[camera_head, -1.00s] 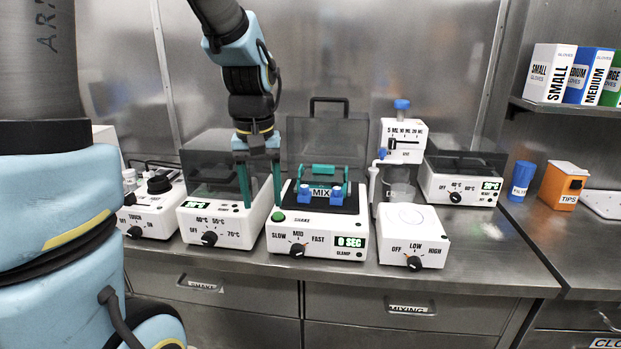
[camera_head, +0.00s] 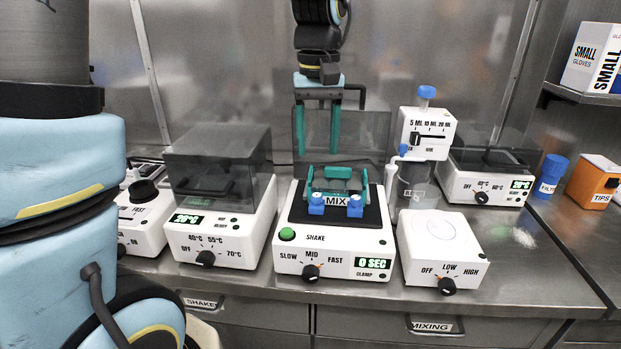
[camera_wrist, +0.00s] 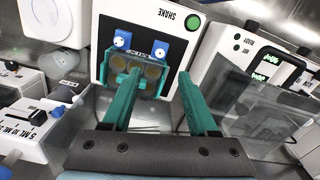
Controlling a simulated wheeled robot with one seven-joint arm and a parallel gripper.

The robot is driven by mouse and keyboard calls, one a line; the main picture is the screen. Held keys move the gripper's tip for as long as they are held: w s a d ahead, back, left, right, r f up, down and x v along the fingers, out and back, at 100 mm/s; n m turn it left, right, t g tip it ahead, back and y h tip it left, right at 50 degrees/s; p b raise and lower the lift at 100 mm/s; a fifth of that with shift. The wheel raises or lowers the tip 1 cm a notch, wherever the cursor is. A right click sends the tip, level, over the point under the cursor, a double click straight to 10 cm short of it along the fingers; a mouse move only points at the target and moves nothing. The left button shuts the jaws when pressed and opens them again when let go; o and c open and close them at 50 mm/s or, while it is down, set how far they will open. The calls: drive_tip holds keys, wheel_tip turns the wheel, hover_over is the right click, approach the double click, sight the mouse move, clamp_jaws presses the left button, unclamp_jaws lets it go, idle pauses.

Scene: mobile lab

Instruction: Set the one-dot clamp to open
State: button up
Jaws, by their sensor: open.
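The shaker (camera_head: 332,258) stands mid-bench with a MIX label, a green button and a display reading 0 SEC. Two blue clamps sit at the front of its dark platform, a left one (camera_head: 316,204) and a right one (camera_head: 355,206). They also show in the wrist view, the left one (camera_wrist: 160,50) and the right one (camera_wrist: 122,40), with white marked faces. The dots are too small to tell which is the one-dot clamp. A green rack (camera_head: 338,184) lies behind them. My gripper (camera_head: 318,154) is open and empty, pointing down above the platform's back; its green fingers also show in the wrist view (camera_wrist: 158,76).
A lidded heater (camera_head: 220,200) stands close on the shaker's left. A dispenser (camera_head: 425,135) and a mixer (camera_head: 440,245) stand close on its right. The shaker's raised clear lid (camera_head: 372,135) stands behind the platform. The bench's front strip is clear.

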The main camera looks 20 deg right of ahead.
sight(317, 195)
wheel_tip(317, 195, down, 11)
drive_tip(key=shift+r+p, duration=0.15)
drive_tip(key=shift+p, duration=0.65)
clamp_jaws()
idle(1.1)
